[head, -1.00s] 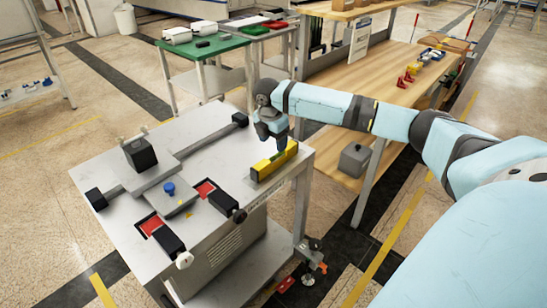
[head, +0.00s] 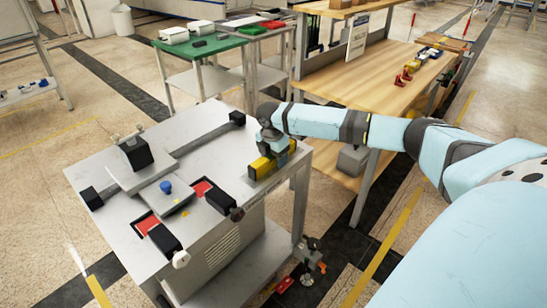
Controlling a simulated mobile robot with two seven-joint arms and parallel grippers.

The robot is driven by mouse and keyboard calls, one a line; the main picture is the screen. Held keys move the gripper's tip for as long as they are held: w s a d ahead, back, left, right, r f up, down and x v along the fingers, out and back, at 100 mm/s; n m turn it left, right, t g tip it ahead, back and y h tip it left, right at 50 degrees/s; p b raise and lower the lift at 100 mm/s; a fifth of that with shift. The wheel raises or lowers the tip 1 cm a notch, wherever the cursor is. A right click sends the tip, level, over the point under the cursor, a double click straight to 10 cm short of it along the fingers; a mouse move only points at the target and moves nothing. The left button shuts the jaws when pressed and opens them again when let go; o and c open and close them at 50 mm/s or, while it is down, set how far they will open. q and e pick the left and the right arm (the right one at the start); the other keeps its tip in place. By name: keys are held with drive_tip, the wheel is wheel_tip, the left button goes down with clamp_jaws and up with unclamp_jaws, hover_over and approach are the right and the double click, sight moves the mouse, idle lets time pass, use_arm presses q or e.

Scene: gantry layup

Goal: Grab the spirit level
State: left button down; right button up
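The spirit level (head: 260,168) is a yellow bar with a darker side, lying on the grey table near its right edge. My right gripper (head: 277,158) points down at the level from above and covers its far right part. Its fingers are at the level, but they are small and partly hidden, so I cannot tell whether they are closed on it. My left gripper is not in view.
A wooden bench (head: 375,85) stands behind right, and a green-topped table (head: 200,47) behind. Floor at left is clear.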

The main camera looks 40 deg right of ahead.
drive_tip(key=c, duration=1)
clamp_jaws()
drive_tip(key=shift+r, duration=0.1)
